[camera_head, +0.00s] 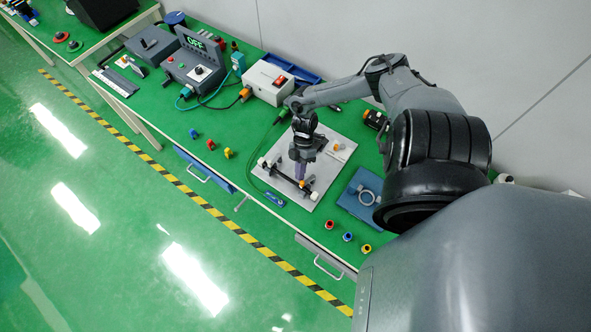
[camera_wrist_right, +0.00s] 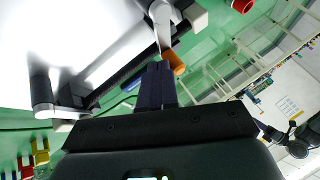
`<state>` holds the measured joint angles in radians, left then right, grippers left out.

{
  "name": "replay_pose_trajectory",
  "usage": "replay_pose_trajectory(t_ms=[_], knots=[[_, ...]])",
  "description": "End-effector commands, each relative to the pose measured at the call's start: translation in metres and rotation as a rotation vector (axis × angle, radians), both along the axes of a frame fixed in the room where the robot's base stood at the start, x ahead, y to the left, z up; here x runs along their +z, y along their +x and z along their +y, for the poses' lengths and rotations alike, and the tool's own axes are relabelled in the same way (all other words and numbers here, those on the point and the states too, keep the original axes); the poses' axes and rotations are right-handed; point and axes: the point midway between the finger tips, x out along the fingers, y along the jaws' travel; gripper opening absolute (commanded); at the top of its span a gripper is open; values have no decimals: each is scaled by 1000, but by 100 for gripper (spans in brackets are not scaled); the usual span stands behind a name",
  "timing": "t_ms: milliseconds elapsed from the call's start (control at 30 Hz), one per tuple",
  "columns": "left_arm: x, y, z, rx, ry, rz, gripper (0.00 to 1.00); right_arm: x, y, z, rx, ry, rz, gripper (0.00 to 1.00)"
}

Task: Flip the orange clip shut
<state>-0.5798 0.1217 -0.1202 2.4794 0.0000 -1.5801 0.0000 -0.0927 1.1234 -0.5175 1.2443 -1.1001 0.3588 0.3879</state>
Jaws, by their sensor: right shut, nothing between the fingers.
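The orange clip (camera_head: 304,183) is a small piece on the black bar (camera_head: 281,175), near its right end, over a light grey plate (camera_head: 326,177). In the right wrist view the orange clip (camera_wrist_right: 175,61) shows just past the fingertips, partly hidden behind them. I cannot tell whether its flap is open. My right gripper (camera_head: 300,176) points down at the bar, its fingers shut and empty, close beside the clip. The shut fingers also show in the right wrist view (camera_wrist_right: 157,68). Whether they touch the clip is unclear. My left gripper is not in view.
A blue tray (camera_head: 347,203) with a grey ring lies right of the plate. Red, blue and yellow pieces stand near the front edge. A small blue tool (camera_head: 275,199) lies before the plate.

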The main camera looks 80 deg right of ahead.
Motion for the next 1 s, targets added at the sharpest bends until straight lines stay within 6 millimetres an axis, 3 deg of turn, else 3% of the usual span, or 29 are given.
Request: replay_pose_trajectory(t_ms=[567,1000], knots=[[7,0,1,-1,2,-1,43,0,-13,-7,-2,-1,0,0],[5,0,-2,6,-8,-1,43,-1,-12,-10,-3,-1,-1,0]])
